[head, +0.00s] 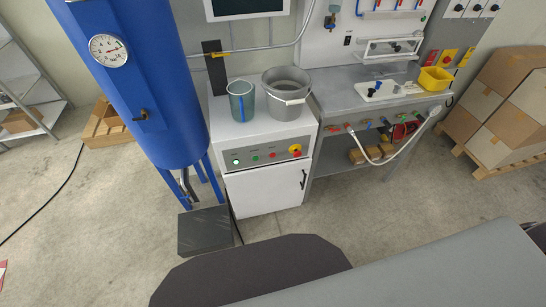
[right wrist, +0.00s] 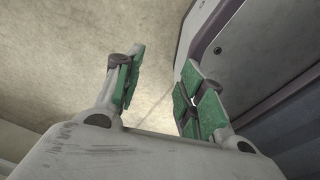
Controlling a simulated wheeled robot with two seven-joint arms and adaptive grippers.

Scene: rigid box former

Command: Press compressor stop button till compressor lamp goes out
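The compressor cabinet (head: 264,193) is white, with a grey control panel on its upper front. At the panel's left end a round lamp (head: 236,162) shows bright whitish green and looks lit. To its right are a small green button (head: 255,158) and a small red button (head: 272,155). A larger red knob on a yellow plate (head: 295,151) sits at the right end. Labels are too small to read. My right gripper (right wrist: 163,85) shows in the right wrist view, its green-padded fingers apart and nothing between them. Neither gripper shows in the head view.
A blue tank with a gauge (head: 109,49) stands left of the cabinet. A bucket (head: 286,95) and a clear jug (head: 242,101) stand on top. A grey workbench (head: 345,100) adjoins on the right. A dark block (head: 205,231) lies on the floor in front of the tank.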

